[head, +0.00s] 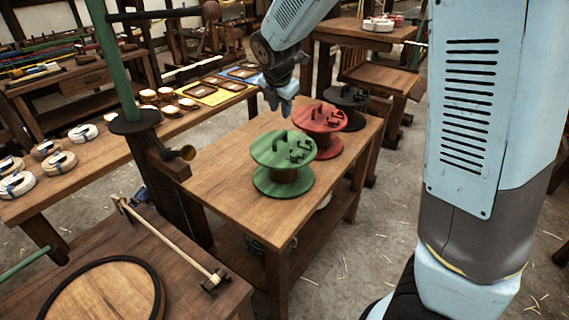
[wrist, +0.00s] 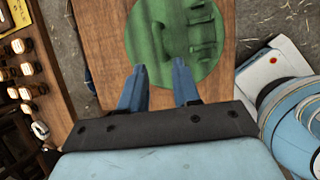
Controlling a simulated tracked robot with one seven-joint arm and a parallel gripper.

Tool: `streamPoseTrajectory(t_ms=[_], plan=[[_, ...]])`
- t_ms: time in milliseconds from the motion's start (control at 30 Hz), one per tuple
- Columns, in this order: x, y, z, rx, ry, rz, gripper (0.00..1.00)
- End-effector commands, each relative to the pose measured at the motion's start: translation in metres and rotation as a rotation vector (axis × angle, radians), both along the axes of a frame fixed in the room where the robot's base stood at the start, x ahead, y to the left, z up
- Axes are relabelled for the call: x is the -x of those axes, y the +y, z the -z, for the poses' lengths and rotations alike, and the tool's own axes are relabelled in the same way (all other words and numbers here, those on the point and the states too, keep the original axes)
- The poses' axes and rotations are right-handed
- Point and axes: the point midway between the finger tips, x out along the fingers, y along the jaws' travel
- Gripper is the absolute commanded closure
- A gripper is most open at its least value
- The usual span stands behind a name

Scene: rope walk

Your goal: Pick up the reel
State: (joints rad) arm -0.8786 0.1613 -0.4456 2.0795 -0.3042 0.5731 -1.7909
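Three reels stand upright on a wooden table (head: 215,185). The green reel (head: 283,182) is nearest, the red reel (head: 318,120) is behind it, and the black reel (head: 345,97) is farthest. Each has raised, handle-like pieces on its top disc. My gripper (head: 278,110) hangs above the table, over the green reel's far side in the head view. In the wrist view my gripper (wrist: 158,72) is open, with nothing between its fingers. The fingertips overlap the near edge of the green reel's top disc (wrist: 170,50); the gap in height is unclear.
A long bench to the left holds coiled ropes (head: 83,133), small jars and coloured trays (head: 205,93). A green post (head: 115,60) with a dark base stands left of the table.

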Motion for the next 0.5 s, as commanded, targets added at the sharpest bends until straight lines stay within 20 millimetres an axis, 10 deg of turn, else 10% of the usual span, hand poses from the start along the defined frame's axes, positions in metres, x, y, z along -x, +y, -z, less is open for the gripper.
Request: streamPoseTrajectory(t_ms=[500], plan=[[-0.027,0.003,0.058,0.029,0.000,-0.045,0.68]])
